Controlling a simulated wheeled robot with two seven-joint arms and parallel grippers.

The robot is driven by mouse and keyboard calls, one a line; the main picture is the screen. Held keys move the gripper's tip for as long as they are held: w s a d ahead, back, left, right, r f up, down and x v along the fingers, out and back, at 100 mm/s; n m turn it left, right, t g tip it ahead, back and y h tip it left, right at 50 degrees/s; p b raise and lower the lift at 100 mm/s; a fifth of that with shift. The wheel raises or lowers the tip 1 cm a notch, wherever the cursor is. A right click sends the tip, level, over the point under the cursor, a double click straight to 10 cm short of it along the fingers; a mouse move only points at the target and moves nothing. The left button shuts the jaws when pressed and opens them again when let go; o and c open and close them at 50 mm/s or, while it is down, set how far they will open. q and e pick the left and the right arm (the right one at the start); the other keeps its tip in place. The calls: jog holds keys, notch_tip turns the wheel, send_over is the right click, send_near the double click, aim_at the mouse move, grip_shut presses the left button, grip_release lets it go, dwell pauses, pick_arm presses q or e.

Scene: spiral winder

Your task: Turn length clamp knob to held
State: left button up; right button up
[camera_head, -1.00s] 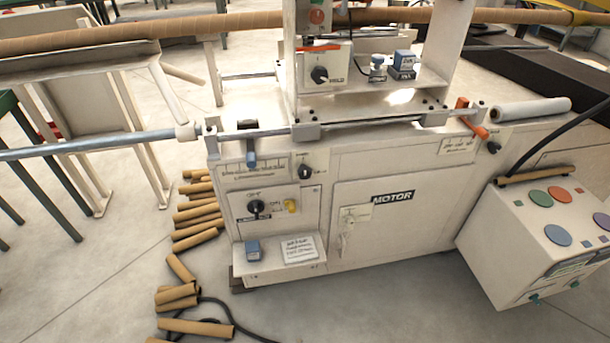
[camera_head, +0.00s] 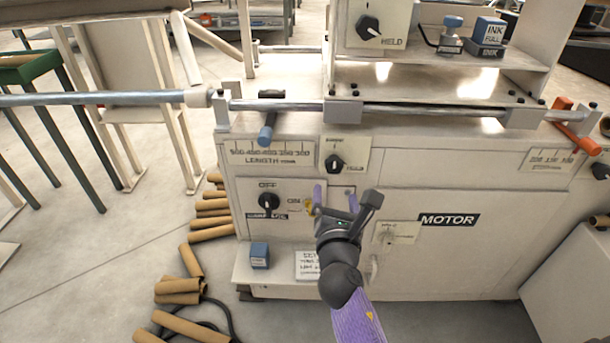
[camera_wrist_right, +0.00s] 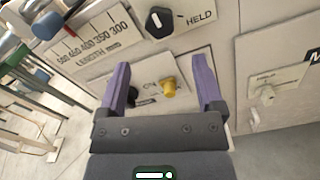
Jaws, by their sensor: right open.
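The length clamp knob (camera_head: 334,163) is black on a pale plate right of the length scale (camera_head: 270,155), with HELD printed to its right. It also shows in the right wrist view (camera_wrist_right: 159,22), beyond the fingertips, with a white mark on its upper part. My right gripper (camera_head: 335,197) is open and empty, with purple fingers just below the knob in the head view. In the right wrist view its fingers (camera_wrist_right: 163,68) stand either side of the yellow knob (camera_wrist_right: 169,87), with no visible grip on it. My left gripper is out of view.
A black OFF/ON knob (camera_head: 268,201) sits on the panel at lower left. A second black knob marked HELD (camera_head: 368,27) is higher up. A horizontal metal rod (camera_head: 270,105) crosses above the panel. The MOTOR door (camera_head: 450,260) is at right; cardboard tubes (camera_head: 210,222) lie on the floor.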

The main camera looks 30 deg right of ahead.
aim_at(334, 169)
jog(key=b+x, duration=0.2)
jog(key=x, duration=0.6)
jog(key=shift+w+d+b, duration=0.1)
jog(key=shift+w+b, duration=0.05)
jog(key=shift+b, duration=0.15)
jog(key=shift+w+d+r, duration=0.1)
jog(key=shift+w+d, duration=0.2)
jog(key=shift+w, duration=0.2)
jog(key=shift+c, duration=0.2)
jog(key=c, duration=0.5)
grip_shut()
